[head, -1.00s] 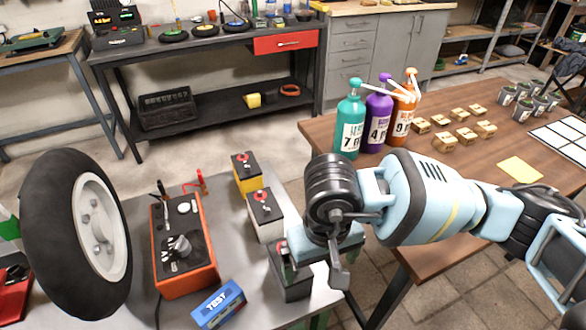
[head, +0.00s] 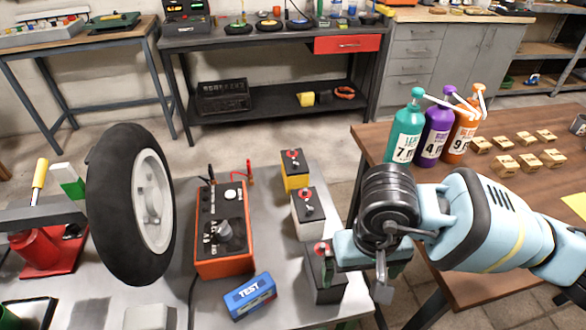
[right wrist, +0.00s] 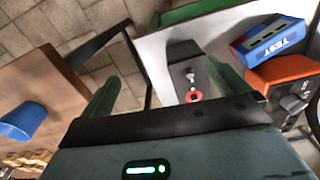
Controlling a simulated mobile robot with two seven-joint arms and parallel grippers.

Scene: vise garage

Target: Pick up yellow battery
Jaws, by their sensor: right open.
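The yellow battery (head: 296,180) has a dark top with a red terminal and stands upright on the grey table, at the far end of a row of three. A white battery (head: 307,217) stands in the middle and a dark grey battery (head: 322,285) is nearest. My right gripper (head: 350,268) is over the table's right side by the dark grey battery, apart from the yellow one. In the right wrist view its green fingers (right wrist: 165,88) are spread with nothing held; a dark-topped battery (right wrist: 185,65) shows beyond them. My left gripper is not seen.
An orange charger (head: 222,230) and a blue TEST box (head: 250,296) stand left of the batteries. A tyre (head: 115,205) stands further left. A wooden table (head: 440,275) with bottles (head: 405,135) is to the right.

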